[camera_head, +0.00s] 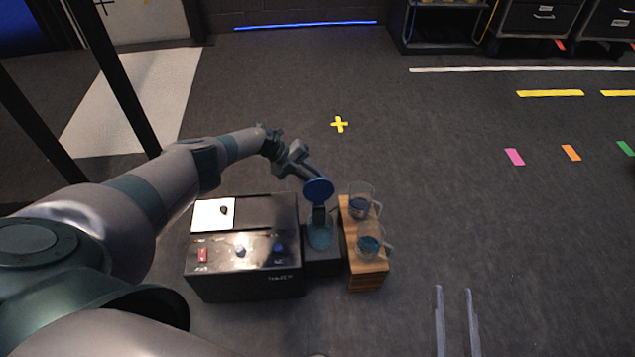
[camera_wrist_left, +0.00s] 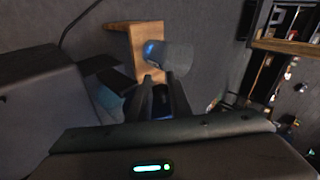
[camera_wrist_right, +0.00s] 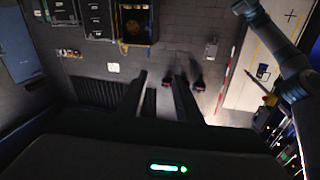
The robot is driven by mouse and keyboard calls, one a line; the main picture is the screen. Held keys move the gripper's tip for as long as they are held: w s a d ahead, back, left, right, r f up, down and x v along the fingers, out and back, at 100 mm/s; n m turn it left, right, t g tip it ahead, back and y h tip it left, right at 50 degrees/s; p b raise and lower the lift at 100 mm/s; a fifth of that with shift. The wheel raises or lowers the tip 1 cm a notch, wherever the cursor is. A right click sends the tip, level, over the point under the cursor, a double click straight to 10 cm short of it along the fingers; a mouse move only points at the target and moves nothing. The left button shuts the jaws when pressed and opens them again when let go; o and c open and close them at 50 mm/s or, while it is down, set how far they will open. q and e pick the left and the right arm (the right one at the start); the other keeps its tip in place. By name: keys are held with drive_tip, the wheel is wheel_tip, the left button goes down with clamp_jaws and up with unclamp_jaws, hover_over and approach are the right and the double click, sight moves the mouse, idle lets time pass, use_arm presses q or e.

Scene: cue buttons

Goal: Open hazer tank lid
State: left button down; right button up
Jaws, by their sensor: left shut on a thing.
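The hazer (camera_head: 245,260) is a dark box with knobs and a red switch on the floor. Its tank (camera_head: 320,236), bluish and clear, sits at its right side. The round blue tank lid (camera_head: 318,190) is raised and tilted up above the tank's back edge. My left gripper (camera_head: 304,170) is shut on the lid; in the left wrist view its fingers (camera_wrist_left: 163,88) close together in front of the tank (camera_wrist_left: 108,99). My right gripper (camera_head: 455,292) is apart from everything, its fingers open and empty, also in the right wrist view (camera_wrist_right: 160,80).
A wooden stand (camera_head: 370,272) right of the tank holds two clear jugs with blue liquid, the back jug (camera_head: 361,200) and the front jug (camera_head: 370,246). The jugs are close to the lid. The floor (camera_head: 480,220) to the right is clear, with coloured tape marks.

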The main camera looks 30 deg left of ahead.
use_arm(q)
drive_tip(key=shift+f+b, duration=0.1)
drive_tip(key=shift+b, duration=0.2)
use_arm(e)
drive_tip(key=shift+s+a+r+t+y, duration=0.1)
drive_tip(key=shift+s+r+t+y, duration=0.15)
drive_tip(key=shift+r+t, duration=0.45)
drive_tip(key=shift+s+a+r+t+y, duration=0.1)
drive_tip(key=shift+s+r+t+y, duration=0.15)
drive_tip(key=shift+r, duration=0.75)
use_arm(q)
drive_tip(key=c, duration=1.7)
unclamp_jaws()
drive_tip(key=shift+o, duration=0.2)
drive_tip(key=shift+a, duration=0.15)
use_arm(e)
drive_tip(key=shift+w+f, duration=0.1)
